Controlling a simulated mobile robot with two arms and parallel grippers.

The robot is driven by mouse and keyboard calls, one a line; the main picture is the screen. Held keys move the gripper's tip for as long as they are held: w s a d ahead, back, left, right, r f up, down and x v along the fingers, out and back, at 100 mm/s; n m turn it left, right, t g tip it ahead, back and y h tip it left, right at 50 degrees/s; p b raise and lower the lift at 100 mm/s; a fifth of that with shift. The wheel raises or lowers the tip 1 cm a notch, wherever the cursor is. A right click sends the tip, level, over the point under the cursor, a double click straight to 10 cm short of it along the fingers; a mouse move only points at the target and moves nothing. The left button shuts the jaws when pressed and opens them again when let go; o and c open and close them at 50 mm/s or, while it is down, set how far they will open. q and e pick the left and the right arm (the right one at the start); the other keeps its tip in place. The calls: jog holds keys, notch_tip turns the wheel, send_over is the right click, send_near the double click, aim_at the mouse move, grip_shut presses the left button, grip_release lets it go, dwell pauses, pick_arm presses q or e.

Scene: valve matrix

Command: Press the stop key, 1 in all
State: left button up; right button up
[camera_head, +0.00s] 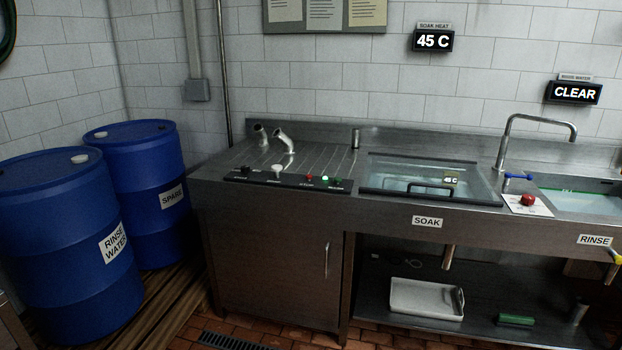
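A dark control strip (252,177) lies along the front edge of the steel counter. It carries a small red key (309,178) with a tiny label under it that is too small to read surely. A larger red button (527,200) sits on a white plate between the two basins. I cannot tell from the lettering which is the stop key. Neither of my grippers is in view.
The soak basin (380,190) has a glass lid with a black handle. The rinse basin (590,203) is at the right, under a curved tap (537,116). Blue drums (65,245) stand at the left. A white tray (426,299) is on the lower shelf.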

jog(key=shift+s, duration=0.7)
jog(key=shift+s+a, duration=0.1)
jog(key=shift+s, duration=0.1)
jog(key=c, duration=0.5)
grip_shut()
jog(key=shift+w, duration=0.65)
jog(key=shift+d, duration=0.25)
